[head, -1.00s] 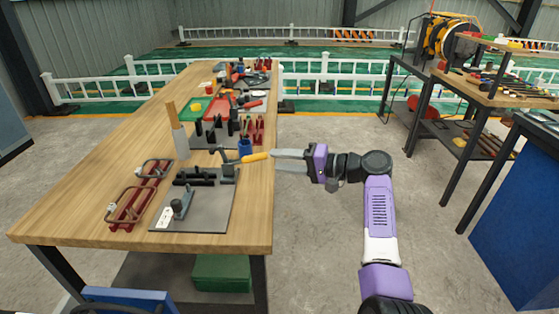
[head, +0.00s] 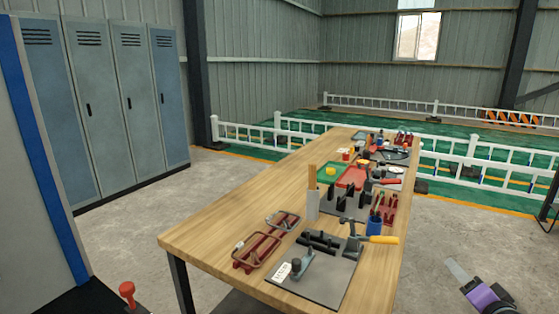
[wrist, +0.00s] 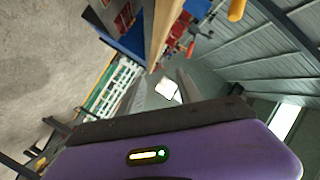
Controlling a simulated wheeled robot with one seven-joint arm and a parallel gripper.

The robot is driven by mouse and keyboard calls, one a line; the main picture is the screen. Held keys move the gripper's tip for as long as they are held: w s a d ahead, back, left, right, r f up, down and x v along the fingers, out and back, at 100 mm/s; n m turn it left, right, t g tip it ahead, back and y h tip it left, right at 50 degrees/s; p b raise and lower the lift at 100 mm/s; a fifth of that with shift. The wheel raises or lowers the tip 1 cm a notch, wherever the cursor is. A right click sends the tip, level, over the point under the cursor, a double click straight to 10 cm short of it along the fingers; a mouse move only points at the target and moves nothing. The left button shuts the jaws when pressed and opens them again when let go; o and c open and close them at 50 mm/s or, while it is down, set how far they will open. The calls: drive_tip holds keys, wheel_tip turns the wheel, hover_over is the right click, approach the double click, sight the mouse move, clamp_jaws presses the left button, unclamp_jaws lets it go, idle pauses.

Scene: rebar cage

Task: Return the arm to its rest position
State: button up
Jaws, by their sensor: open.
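My gripper (head: 458,271) shows at the lower right of the head view, to the right of the long wooden workbench (head: 215,230) and apart from it. Its light grey fingers point up and left from a purple body; most of the arm is out of frame. In the wrist view the gripper (wrist: 165,86) is open and nothing is between the fingers. The purple housing fills the bottom of that view.
The workbench carries a grey plate (head: 330,285), an orange-handled tool (head: 380,239), a blue cup (head: 374,224), red racks (head: 257,250) and trays. Lockers (head: 125,100) stand at left. Concrete floor is open right of the bench. White railings (head: 470,160) run behind.

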drive_tip(key=s+a+f+n+h, duration=0.1)
drive_tip(key=s+a+f+h, duration=0.15)
drive_tip(key=s, duration=0.55)
drive_tip(key=s+a+f+n+h, duration=0.1)
drive_tip(key=s+a+f+n, duration=0.15)
drive_tip(key=s, duration=0.45)
drive_tip(key=s+a+r+n+y, duration=0.1)
drive_tip(key=s+a+n, duration=0.1)
drive_tip(key=s+a, duration=0.4)
drive_tip(key=s+a+r+n+g+y+p, duration=0.1)
drive_tip(key=s+a, duration=0.5)
drive_tip(key=s, duration=1)
drive_tip(key=s+a+r+n+y+p, duration=0.1)
drive_tip(key=s+a+r+n+y, duration=0.1)
drive_tip(key=s+a, duration=0.5)
drive_tip(key=s+n+y, duration=0.1)
drive_tip(key=s, duration=0.4)
